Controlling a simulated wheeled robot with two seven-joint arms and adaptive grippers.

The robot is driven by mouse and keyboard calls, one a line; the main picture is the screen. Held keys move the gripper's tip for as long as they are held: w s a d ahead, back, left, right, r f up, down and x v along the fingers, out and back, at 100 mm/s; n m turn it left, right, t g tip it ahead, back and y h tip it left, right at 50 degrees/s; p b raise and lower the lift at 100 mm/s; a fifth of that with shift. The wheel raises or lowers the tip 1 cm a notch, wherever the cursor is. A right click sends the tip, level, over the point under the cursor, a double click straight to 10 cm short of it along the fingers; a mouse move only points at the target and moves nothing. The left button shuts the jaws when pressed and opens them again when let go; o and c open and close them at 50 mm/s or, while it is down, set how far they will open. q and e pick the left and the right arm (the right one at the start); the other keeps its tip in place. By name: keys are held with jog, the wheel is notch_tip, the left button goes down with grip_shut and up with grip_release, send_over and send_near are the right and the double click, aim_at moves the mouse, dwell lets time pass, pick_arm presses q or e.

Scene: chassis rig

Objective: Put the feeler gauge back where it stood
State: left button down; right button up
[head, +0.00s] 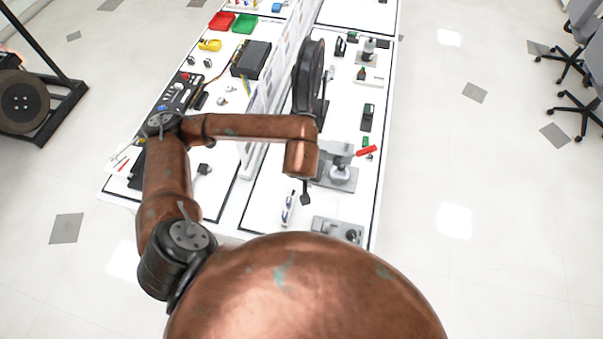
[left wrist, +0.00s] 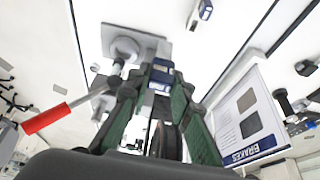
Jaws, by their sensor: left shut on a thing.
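My left gripper (left wrist: 160,80) shows in the left wrist view with its dark green fingers shut on a small dark blue and pale piece, which looks to be the feeler gauge (left wrist: 160,73). The gauge is held at the fingertips, over the white bench top; whether it touches the bench I cannot tell. In the head view my copper arm covers most of this gripper, and only a small dark part shows below the wrist (head: 305,198). The spot where the gauge stood cannot be told from these frames. My right gripper is not in view.
A grey fixture with a red handle (head: 367,151) stands close to the gripper. A grey plate (head: 326,226) and a small white and blue item (head: 289,207) lie nearer me. A white divider panel (left wrist: 248,118) marked BRAKES and a tall black ring (head: 308,75) stand beside the work area.

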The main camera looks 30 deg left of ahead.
pick_arm(q)
jog(key=f+n+y+p, duration=0.1)
jog(key=n+p, duration=0.1)
jog(key=f+n+g+y+p, duration=0.1)
jog(key=f+n+p, duration=0.1)
jog(key=n, duration=0.1)
jog(key=f+n+p, duration=0.1)
jog(key=n+p, duration=0.2)
jog(key=shift+w+d+f+g+y, duration=0.15)
jog(key=shift+w+d+g+y, duration=0.15)
jog(key=shift+w+y, duration=0.1)
jog(key=a+f+n+g+p, duration=0.3)
jog(key=a+f+n+p, duration=0.2)
jog(key=n, duration=0.5)
jog(key=a+p, duration=0.2)
jog(key=shift+w+a+f+g+y, duration=0.15)
jog(key=shift+w+a+g+y, duration=0.15)
jog(key=shift+w+a+g, duration=0.1)
jog(key=shift+f+b, duration=0.2)
jog(key=shift+b, duration=0.2)
